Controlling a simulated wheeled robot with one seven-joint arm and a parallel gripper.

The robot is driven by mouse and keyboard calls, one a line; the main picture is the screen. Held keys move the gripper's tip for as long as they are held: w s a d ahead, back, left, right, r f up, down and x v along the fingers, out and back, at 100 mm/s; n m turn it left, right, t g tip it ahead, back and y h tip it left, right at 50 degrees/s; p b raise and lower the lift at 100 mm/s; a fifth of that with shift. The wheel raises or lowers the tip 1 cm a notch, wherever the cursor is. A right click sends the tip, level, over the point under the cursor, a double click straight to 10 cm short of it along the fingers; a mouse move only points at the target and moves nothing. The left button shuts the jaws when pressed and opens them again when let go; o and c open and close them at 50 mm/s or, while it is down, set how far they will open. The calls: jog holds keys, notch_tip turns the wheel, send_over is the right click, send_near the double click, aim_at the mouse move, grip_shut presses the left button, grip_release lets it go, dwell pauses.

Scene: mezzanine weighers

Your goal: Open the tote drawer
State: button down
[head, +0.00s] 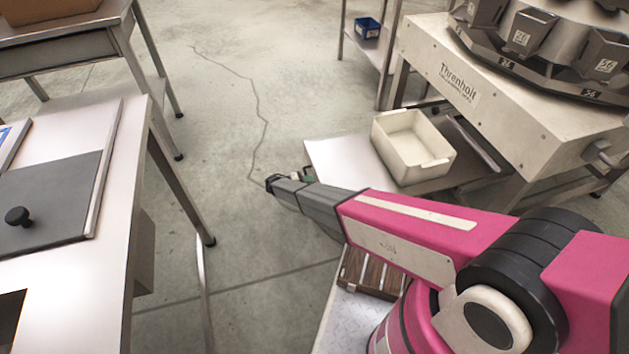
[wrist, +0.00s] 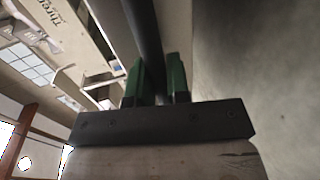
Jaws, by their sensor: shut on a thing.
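The tote drawer (head: 340,158) is a flat pale tray that sticks out from under the Threnholt weigher, on its left side in the head view. An open cream tote (head: 412,145) stands upright on it and looks empty. My gripper (wrist: 155,75) has its two green fingers shut on a dark round bar (wrist: 145,30) in the wrist view. The bar appears to be the drawer's handle. In the head view my gripper is at the drawer's near left edge, and my own arm hides the bar and part of that edge.
The weigher frame (head: 500,105) stands over the drawer's back. A steel table (head: 75,275) with a dark knobbed lid (head: 50,200) is at the left. A blue bin (head: 367,28) is on a stand at the back. The concrete floor (head: 215,110) between them is clear.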

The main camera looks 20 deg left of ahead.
jog(key=shift+s+a, duration=0.1)
jog(key=shift+a, duration=0.05)
jog(key=c, duration=1.1)
grip_release()
jog(key=v, duration=1)
jog(key=shift+s+a, duration=0.25)
jog(key=shift+a, duration=0.05)
jog(key=shift+r, duration=0.1)
